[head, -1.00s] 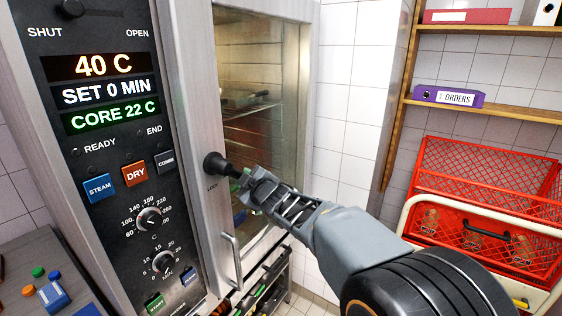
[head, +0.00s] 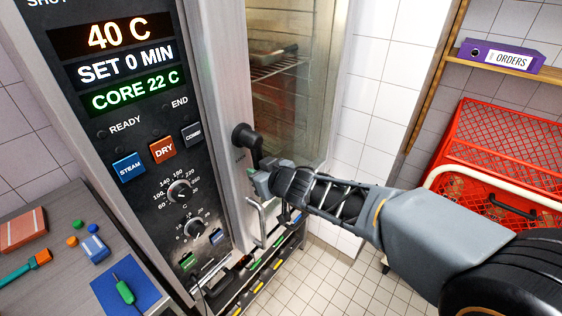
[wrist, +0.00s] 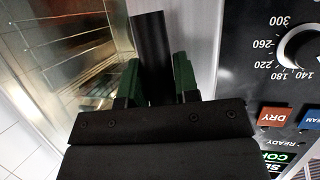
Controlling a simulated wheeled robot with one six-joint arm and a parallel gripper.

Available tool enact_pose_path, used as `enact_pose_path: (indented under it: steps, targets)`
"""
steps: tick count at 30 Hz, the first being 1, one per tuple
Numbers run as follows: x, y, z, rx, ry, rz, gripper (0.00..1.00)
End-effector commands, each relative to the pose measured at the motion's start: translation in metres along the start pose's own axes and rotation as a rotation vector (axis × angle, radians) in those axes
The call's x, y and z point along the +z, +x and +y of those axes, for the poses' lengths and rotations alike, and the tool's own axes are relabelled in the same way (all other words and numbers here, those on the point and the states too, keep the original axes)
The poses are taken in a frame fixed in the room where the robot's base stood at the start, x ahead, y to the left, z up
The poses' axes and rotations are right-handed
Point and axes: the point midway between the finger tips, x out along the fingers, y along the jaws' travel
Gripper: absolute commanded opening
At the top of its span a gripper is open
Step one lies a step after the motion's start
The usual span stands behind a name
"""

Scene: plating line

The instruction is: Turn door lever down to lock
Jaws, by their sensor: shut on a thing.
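The black door lever (head: 247,144) sits on the steel frame of the oven door (head: 285,90). In the head view its pivot is at the top and its arm points down, tilted slightly to the right. My gripper (head: 257,178) is at the lever's lower end, in front of the door edge. In the wrist view the lever (wrist: 151,55) is a dark bar between the green finger pads of my gripper (wrist: 156,88), which is shut on it. The lever's far end is hidden by the gripper body.
The oven's control panel (head: 150,130) stands left of the door. A door pull handle (head: 262,222) hangs below the lever. A side table (head: 60,285) with small tools is at lower left. Red crates (head: 520,150) and a shelf with a purple binder (head: 500,55) are at right.

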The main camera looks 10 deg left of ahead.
Motion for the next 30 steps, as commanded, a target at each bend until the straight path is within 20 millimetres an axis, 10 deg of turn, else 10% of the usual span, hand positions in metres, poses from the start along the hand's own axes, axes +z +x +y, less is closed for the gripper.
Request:
enact_pose_path:
  steps: [21,22,30]
  targets:
    - [0.0004,-0.0008,-0.0060,-0.026,0.067,-0.011,0.00]
    - [0.0004,-0.0007,-0.0060,-0.026,0.067,-0.011,0.31]
    - [0.0004,0.0001,-0.0061,-0.024,0.063,-0.013,0.54]
